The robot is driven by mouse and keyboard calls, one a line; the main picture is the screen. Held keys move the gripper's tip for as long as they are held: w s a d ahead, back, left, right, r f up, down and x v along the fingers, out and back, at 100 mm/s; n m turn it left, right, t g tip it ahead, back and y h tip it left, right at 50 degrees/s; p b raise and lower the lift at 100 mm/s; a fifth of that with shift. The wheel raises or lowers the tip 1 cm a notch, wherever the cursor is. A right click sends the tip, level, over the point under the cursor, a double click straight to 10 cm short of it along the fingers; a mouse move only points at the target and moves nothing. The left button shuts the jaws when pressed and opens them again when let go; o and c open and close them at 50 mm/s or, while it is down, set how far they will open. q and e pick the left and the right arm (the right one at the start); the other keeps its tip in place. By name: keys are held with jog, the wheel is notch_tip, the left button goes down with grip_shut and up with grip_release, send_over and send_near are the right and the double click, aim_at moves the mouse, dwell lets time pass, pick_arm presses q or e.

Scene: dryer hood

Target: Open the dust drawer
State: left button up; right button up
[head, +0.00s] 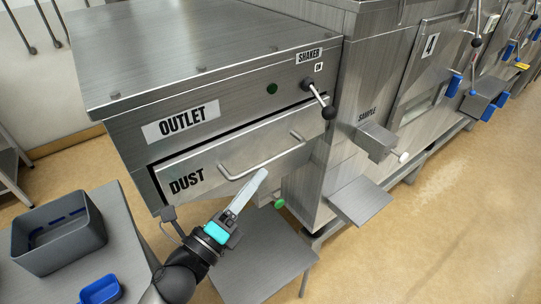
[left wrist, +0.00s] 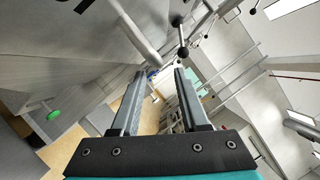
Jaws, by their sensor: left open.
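The dust drawer (head: 205,178) is a steel front labelled DUST, below the OUTLET label on a steel cabinet. It looks shut or nearly so, with a dark gap along its top edge. Its bar handle (head: 262,160) runs across the front; a pale bar that looks like it shows in the left wrist view (left wrist: 136,32). My left gripper (head: 262,174) is open, just below and in front of the handle. In the left wrist view its fingers (left wrist: 157,75) are apart with nothing clasped between them. I cannot tell whether they touch the handle. My right gripper is out of view.
A shaker lever (head: 319,97) with a black knob sticks out above the drawer's right end. A low steel table (head: 262,262) stands beneath the drawer. A grey bin (head: 60,240) and blue tray (head: 100,290) sit on a table at left. A sample box (head: 376,141) juts out at right.

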aim_at(271, 159)
pick_arm(q)
jog(key=shift+p+x, duration=0.45)
jog(key=shift+x, duration=2.65)
jog(key=shift+c, duration=0.3)
grip_shut()
